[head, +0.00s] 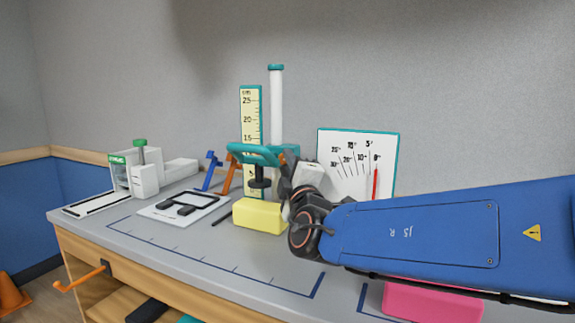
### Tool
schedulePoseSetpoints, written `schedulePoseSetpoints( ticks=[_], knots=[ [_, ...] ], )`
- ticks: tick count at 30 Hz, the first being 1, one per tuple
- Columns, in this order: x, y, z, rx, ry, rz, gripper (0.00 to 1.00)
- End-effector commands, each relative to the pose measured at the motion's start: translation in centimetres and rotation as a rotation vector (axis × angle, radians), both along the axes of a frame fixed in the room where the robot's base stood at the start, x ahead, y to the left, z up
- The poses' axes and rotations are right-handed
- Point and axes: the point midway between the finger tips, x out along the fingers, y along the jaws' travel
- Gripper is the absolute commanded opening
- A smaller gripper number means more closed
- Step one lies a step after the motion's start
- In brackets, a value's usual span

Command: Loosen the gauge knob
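A gauge stands at the back of the bench. It has a yellow number scale (250,112) and a white column (276,105) with a teal cap. A teal arm piece (253,153) crosses in front of it, with a black knob-like part (260,178) below. I cannot tell for sure which part is the gauge knob. My gripper (291,168) is close to the right end of the teal piece. Its fingers are mostly hidden, so I cannot see whether they touch anything or how far they are open.
A white panel with a red needle (375,184) stands behind my arm. A yellow block (258,215) lies in front of the gauge. A white device with a green knob (139,144) and a flat white plate (179,208) are left. A pink block (432,301) is front right.

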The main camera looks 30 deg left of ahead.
Motion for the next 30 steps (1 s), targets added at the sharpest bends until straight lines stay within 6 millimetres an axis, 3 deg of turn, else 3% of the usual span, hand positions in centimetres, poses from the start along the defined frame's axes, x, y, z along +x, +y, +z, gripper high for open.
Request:
schedulePoseSetpoints(
  ticks=[8,30],
  knots=[
    [-0.02,-0.06,0.11,-0.042,-0.005,0.000,0.00],
    [-0.02,-0.10,0.74,-0.378,-0.041,0.001,0.00]
  ],
)
